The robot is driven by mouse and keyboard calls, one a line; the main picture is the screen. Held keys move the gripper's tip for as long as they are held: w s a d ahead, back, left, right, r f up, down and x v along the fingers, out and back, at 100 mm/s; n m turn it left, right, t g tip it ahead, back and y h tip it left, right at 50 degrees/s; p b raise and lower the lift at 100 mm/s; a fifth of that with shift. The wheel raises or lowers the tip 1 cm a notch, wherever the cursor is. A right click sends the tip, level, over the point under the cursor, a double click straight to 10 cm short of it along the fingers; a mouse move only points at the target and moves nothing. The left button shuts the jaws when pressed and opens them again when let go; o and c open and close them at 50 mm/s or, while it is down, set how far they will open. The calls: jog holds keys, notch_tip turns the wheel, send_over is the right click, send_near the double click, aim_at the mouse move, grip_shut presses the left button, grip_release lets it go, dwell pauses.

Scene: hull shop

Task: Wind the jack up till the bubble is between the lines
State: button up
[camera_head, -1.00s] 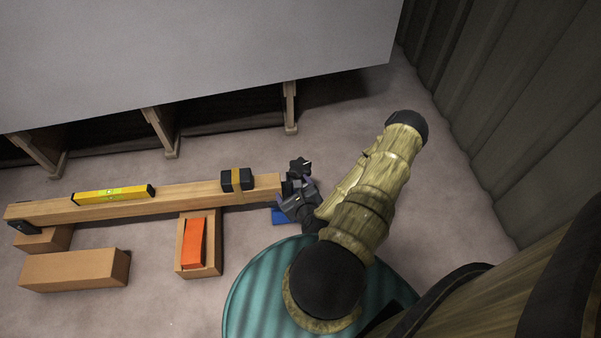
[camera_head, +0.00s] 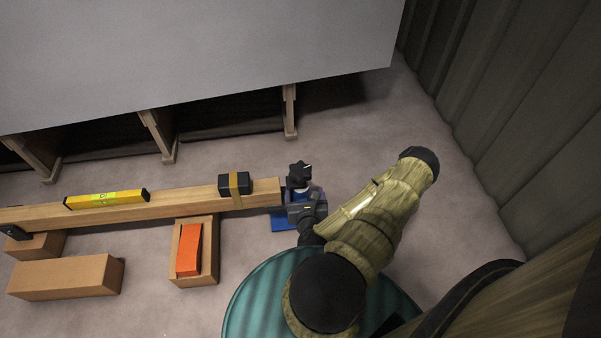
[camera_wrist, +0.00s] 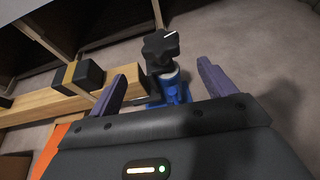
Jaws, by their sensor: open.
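The jack is blue, with a dark star-shaped knob (camera_wrist: 160,48) on top that bears a white mark. Its blue body (camera_wrist: 174,90) stands at the right end of the long wooden beam (camera_head: 170,207). My gripper (camera_wrist: 163,80) is open in the wrist view, its two purple-grey fingers spread left and right of the jack and apart from the knob. In the head view the knob (camera_head: 299,173) shows just beyond my gripper. The yellow level (camera_head: 107,199) lies on the beam towards the left. Its bubble is too small to read.
A black block with a tan strap (camera_head: 235,185) sits on the beam near the jack. A wooden tray with an orange piece (camera_head: 189,249) and a wooden block (camera_head: 66,277) lie in front. A teal drum (camera_head: 248,296) stands under my arm. Wooden legs (camera_head: 290,111) stand behind.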

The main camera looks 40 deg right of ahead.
aim_at(301, 172)
jog(key=b+x, duration=0.8)
jog(key=x, duration=0.7)
jog(key=shift+w+f, duration=0.15)
jog(key=shift+w, duration=0.1)
jog(key=c, duration=0.7)
